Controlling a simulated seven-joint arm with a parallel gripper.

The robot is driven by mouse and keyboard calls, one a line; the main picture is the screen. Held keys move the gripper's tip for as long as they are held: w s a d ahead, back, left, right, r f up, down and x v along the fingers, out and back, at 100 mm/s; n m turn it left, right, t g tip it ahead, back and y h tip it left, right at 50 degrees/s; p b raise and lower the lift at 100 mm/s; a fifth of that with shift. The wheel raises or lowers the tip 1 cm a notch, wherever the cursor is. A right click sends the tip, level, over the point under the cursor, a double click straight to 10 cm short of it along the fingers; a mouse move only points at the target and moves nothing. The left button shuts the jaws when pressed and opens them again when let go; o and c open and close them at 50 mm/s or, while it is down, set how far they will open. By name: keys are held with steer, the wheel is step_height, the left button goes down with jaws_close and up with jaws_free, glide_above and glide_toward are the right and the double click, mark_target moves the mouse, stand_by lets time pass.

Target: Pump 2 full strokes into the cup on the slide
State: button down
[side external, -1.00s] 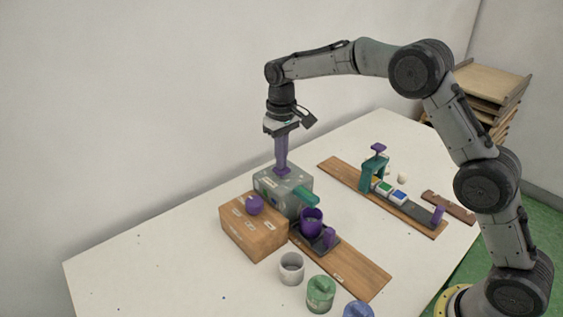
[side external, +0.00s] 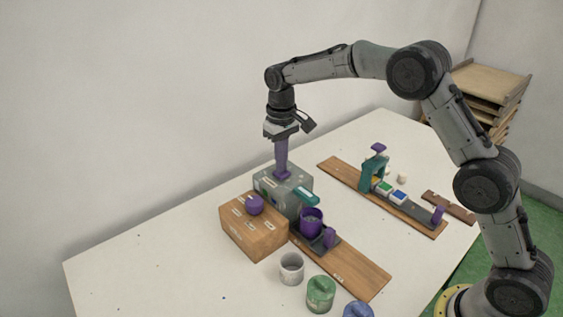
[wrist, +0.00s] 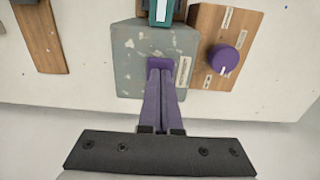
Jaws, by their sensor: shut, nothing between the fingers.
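The grey pump box (side external: 265,187) stands on the table with a teal spout (side external: 307,197) on its front. My gripper (side external: 281,169) is shut and empty, its purple fingers pointing straight down at the purple pump head. In the wrist view the closed fingertips (wrist: 160,73) meet the pump head (wrist: 158,61), which sits low against the box top; the fingers hide part of it. The purple cup (side external: 312,223) stands upright on the dark slide (side external: 322,248), below the spout. The cup's contents cannot be made out.
A wooden box with a purple knob (side external: 255,204) stands left of the pump. A white cup (side external: 291,268), a green jar (side external: 320,294) and a blue jar (side external: 358,311) are in front. A teal press (side external: 374,171) stands behind on a wooden board.

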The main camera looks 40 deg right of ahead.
steer(key=shift+r, duration=2.1)
steer(key=shift+r, duration=2.5)
